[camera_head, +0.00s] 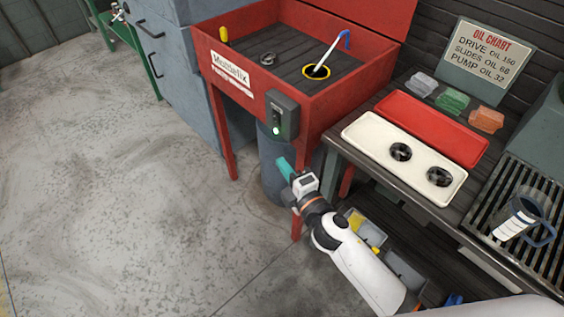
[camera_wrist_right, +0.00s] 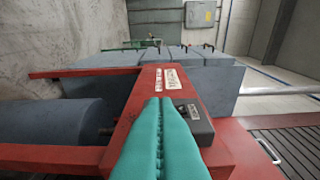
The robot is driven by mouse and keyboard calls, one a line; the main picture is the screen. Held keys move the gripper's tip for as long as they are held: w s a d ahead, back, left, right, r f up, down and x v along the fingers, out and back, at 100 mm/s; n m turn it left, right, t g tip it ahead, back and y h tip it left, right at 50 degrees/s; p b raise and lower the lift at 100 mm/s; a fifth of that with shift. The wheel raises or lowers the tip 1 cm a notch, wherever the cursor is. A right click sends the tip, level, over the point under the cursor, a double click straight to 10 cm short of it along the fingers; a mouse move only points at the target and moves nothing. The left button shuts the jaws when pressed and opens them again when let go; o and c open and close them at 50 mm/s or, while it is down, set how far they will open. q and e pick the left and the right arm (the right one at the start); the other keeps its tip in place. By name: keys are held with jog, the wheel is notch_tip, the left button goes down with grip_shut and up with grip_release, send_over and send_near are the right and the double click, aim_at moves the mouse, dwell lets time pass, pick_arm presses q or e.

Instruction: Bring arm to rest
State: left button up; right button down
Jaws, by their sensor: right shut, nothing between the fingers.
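My right gripper (camera_head: 284,168) has teal fingers and hangs in front of the red parts washer (camera_head: 338,113), below its dark switch box (camera_head: 282,115). The gripper is shut and empty. In the right wrist view its two teal fingers (camera_wrist_right: 160,112) lie side by side, pointing toward the washer's red front and the switch box (camera_wrist_right: 190,120). A small light shows on the switch box in the head view. My white right arm comes in from the lower right. My left gripper is not in view.
A blue-grey drum (camera_head: 270,165) stands under the washer. The floor (camera_head: 120,180) at the left is clear.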

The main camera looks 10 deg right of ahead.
jog(key=shift+f, duration=0.1)
dwell(0.3)
jog(key=s+d+f+m+g+h+p, duration=0.1)
jog(key=s+d+f+m+g+h, duration=0.25)
jog(key=f, duration=0.65)
jog(key=s+d+f+m+g+p, duration=0.15)
jog(key=s+d+f+m, duration=0.35)
jog(key=f, duration=0.5)
jog(key=s+d+f+m+g+h+p, duration=0.1)
jog(key=s+d+f+m+g+h, duration=0.3)
jog(key=f, duration=0.6)
jog(key=s+d+f+m+g, duration=0.1)
jog(key=s+f, duration=0.3)
jog(key=s, duration=0.6)
jog(key=s+d+f+m+g+p, duration=0.1)
jog(key=s+d+f+m+g, duration=0.1)
jog(key=s, duration=0.8)
jog(key=s+d+f+m+g+p, duration=0.1)
jog(key=s+f+m+g, duration=0.2)
jog(key=s+f, duration=0.3)
jog(key=s+m+y, duration=0.1)
jog(key=s, duration=0.4)
jog(key=shift+d+f+g, duration=0.15)
jog(key=shift+f+g, duration=0.05)
jog(key=shift+g, duration=0.1)
